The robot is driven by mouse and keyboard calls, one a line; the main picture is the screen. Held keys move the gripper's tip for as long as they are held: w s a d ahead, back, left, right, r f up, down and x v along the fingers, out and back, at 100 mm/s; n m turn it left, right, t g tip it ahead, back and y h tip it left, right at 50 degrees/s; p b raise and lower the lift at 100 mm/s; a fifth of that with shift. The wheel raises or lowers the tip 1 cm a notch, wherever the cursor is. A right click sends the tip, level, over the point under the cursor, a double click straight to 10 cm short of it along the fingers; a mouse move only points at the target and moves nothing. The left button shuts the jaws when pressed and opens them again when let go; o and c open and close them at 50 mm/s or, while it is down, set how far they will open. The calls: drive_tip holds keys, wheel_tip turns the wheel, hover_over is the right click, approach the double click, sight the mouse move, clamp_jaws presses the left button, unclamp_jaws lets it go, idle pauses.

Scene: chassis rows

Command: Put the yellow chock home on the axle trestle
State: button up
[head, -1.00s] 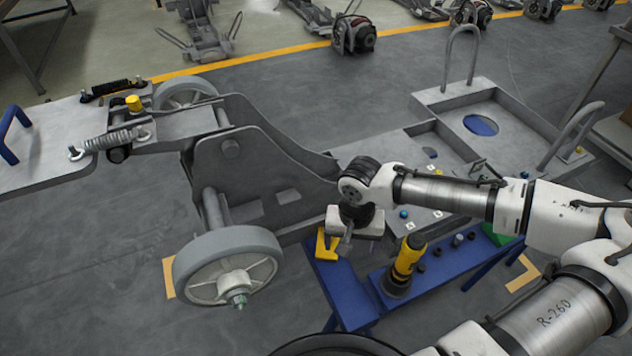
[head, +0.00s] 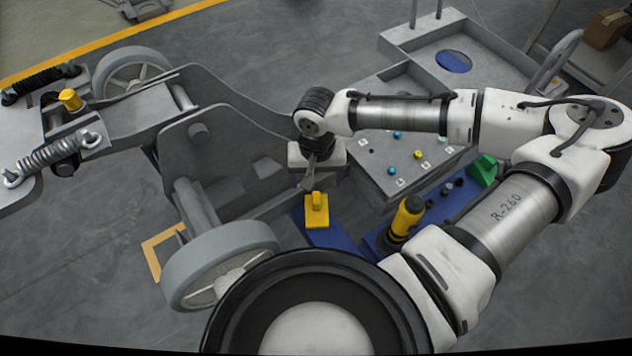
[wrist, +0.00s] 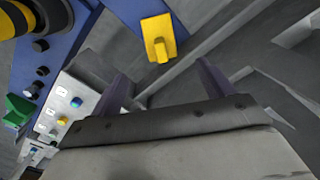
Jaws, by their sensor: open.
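The yellow chock (head: 317,212) is a flat block with a raised grip. It rests on the left end of the blue bench (head: 332,238), beside the grey wheeled chassis (head: 215,140). In the wrist view the chock (wrist: 158,38) lies beyond my fingertips, roughly between their lines and apart from them. My gripper (head: 309,182) is open and empty, just behind the chock in the head view; its two fingers (wrist: 163,82) stand wide apart in the wrist view. I cannot tell for certain which part is called the axle trestle.
A yellow-and-black tool (head: 406,216) stands upright on the blue bench, with a green block (head: 483,170) farther right. A grey panel with coloured knobs (head: 400,165) lies behind. The chassis's near wheel (head: 215,270) is left of the bench. Floor at far left is open.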

wheel_tip(320, 180, down, 14)
drive_tip(key=shift+r+p, duration=0.25)
drive_tip(key=shift+p, duration=0.25)
drive_tip(key=shift+c, duration=0.3)
